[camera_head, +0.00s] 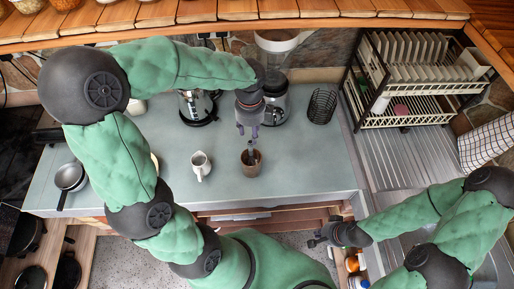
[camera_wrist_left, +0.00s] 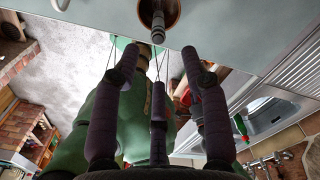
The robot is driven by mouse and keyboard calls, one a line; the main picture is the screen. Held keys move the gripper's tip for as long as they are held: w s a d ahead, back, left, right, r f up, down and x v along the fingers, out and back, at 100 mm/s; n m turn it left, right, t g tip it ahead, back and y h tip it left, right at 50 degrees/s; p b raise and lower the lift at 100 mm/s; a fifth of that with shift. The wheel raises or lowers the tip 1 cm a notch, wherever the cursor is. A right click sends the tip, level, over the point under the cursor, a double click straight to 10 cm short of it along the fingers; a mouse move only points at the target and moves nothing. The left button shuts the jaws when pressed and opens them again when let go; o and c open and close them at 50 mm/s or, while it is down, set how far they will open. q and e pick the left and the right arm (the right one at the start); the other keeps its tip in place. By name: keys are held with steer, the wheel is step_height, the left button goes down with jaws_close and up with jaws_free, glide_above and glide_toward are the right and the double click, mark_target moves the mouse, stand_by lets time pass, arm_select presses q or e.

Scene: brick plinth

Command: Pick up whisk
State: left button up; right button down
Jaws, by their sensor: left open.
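A brown pot (camera_head: 251,169) stands on the grey-green counter. An upright utensil, apparently the whisk (camera_head: 250,148), rises from it toward my left gripper. In the left wrist view the pot (camera_wrist_left: 145,10) is at the top, with the whisk's metallic handle (camera_wrist_left: 158,30) in it. Thin wires run from the handle down between the fingers. My left gripper (camera_head: 248,132) points down just above the pot; in the left wrist view its fingers (camera_wrist_left: 158,62) are spread on either side of the wires. My right gripper (camera_head: 318,239) is low in front of the counter, its fingers too small to judge.
A white jug (camera_head: 200,165) stands left of the pot. A glass-and-metal appliance (camera_head: 275,103), another machine (camera_head: 197,107) and a black wire basket (camera_head: 322,106) stand behind. A dish rack (camera_head: 410,80) is at the right. A wooden shelf (camera_head: 160,14) overhangs the back.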

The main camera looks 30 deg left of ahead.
mark_target(251, 148)
arm_select(q)
steer(key=shift+w+f, duration=0.15)
steer(key=shift+f, duration=0.15)
step_height(251, 148, down, 4)
steer(key=shift+f+b, duration=0.2)
steer(key=shift+b, duration=0.1)
steer(key=shift+a+f+b, duration=0.15)
steer(key=shift+f+b, duration=0.05)
steer(key=shift+f, duration=1.25)
steer(key=shift+a+f+b, duration=0.1)
steer(key=shift+f+b, duration=0.05)
steer(key=shift+f, duration=1.3)
jaws_close()
